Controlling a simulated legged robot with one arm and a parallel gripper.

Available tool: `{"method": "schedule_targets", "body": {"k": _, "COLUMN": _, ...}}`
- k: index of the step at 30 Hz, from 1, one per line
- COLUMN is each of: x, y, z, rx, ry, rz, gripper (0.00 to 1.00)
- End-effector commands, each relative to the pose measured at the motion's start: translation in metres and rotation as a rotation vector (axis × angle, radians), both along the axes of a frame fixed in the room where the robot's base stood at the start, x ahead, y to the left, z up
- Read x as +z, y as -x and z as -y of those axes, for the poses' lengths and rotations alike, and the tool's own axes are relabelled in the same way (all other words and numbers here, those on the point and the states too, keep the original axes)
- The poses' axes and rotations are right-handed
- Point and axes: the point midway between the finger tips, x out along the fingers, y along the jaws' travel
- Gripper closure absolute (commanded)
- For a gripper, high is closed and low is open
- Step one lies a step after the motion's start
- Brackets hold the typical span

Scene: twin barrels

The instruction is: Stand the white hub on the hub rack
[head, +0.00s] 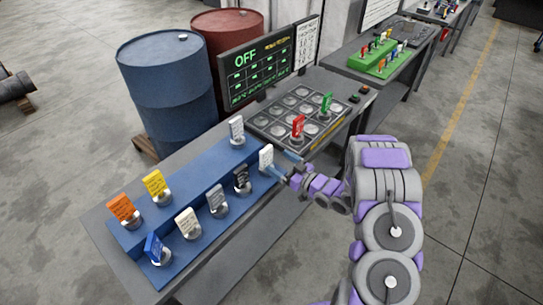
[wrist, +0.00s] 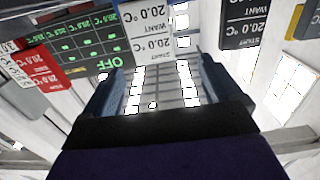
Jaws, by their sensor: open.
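My gripper (head: 281,164) is open at the right end of the blue stepped rack (head: 188,172). Its fingers are close to a white-tagged hub (head: 266,157), with no clear grip on it. In the wrist view a white tag (wrist: 153,45) reading 20.0°C stands ahead of the open gripper (wrist: 160,85). Another white tag (head: 237,129) stands on the rear step, and pale tags (head: 188,222) stand on the front step. A grey tray with round seats (head: 290,108) holds a red-tagged (head: 298,127) and a green-tagged hub (head: 327,104). I cannot tell which of these is the hub rack.
Orange (head: 122,208), yellow (head: 155,184), dark (head: 242,177) and blue (head: 154,249) tags also stand on the blue rack. A black screen reading OFF (head: 256,72) rises behind the tray. Blue (head: 172,88) and red (head: 222,32) barrels stand behind the bench. Several tray seats are empty.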

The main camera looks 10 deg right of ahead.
Motion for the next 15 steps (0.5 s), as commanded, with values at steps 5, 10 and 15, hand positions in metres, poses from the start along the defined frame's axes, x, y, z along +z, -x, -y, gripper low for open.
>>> {"method": "schedule_targets", "body": {"k": 5, "x": 0.001, "y": 0.018, "z": 0.016, "rx": -0.002, "ry": -0.002, "rz": 0.001, "gripper": 0.08}}
{"method": "schedule_targets", "body": {"k": 10, "x": 0.000, "y": 0.027, "z": 0.021, "rx": 0.000, "ry": -0.003, "rz": 0.002, "gripper": 0.08}}
{"method": "schedule_targets", "body": {"k": 15, "x": 0.000, "y": 0.027, "z": 0.022, "rx": -0.004, "ry": 0.016, "rz": -0.006, "gripper": 0.08}}
